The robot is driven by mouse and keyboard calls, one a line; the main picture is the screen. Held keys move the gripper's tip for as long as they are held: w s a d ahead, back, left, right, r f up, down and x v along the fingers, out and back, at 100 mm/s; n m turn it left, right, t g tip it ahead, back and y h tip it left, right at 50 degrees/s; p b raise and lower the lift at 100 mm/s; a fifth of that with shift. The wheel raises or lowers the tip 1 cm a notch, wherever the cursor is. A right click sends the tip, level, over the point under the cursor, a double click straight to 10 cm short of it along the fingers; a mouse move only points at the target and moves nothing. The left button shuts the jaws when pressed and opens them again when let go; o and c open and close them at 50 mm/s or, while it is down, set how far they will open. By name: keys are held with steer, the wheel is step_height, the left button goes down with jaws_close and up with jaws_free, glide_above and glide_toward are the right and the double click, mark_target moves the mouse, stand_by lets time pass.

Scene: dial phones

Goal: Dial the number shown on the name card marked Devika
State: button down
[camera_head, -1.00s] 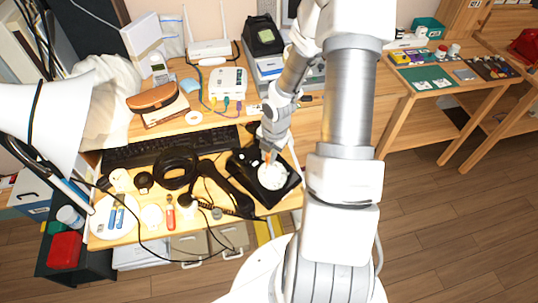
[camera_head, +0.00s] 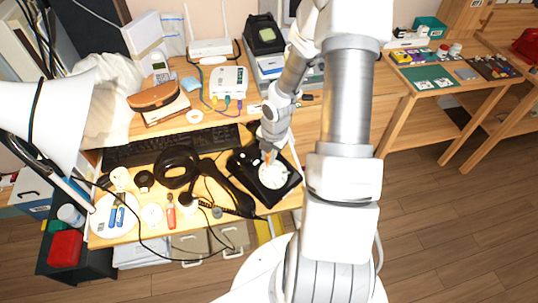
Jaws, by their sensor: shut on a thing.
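A black desk phone (camera_head: 285,192) with a pale round dial (camera_head: 274,175) sits at the right front of the desk. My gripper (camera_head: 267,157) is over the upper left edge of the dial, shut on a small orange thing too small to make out. Whether that thing touches the dial I cannot tell. The black handset (camera_head: 228,186) lies off the phone, to its left, with a coiled cord. I cannot make out a name card marked Devika in this view.
A black keyboard (camera_head: 170,146) lies behind the handset. A coil of black cable (camera_head: 177,167) and a red bottle-like item (camera_head: 171,212) lie left of it. A white lamp (camera_head: 45,110) stands at far left. A router (camera_head: 209,47) stands at the back.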

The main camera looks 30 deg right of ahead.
stand_by(0.3)
steer(key=shift+d+r+p, duration=0.1)
steer(key=shift+d+p, duration=0.3)
steer(key=shift+w+d, duration=0.1)
steer(key=shift+d, duration=0.2)
steer(key=shift+d+p, duration=0.35)
steer(key=shift+d+f, duration=0.2)
steer(key=shift+f, duration=0.05)
steer(key=shift+s+d, duration=0.1)
steer(key=shift+s, duration=0.15)
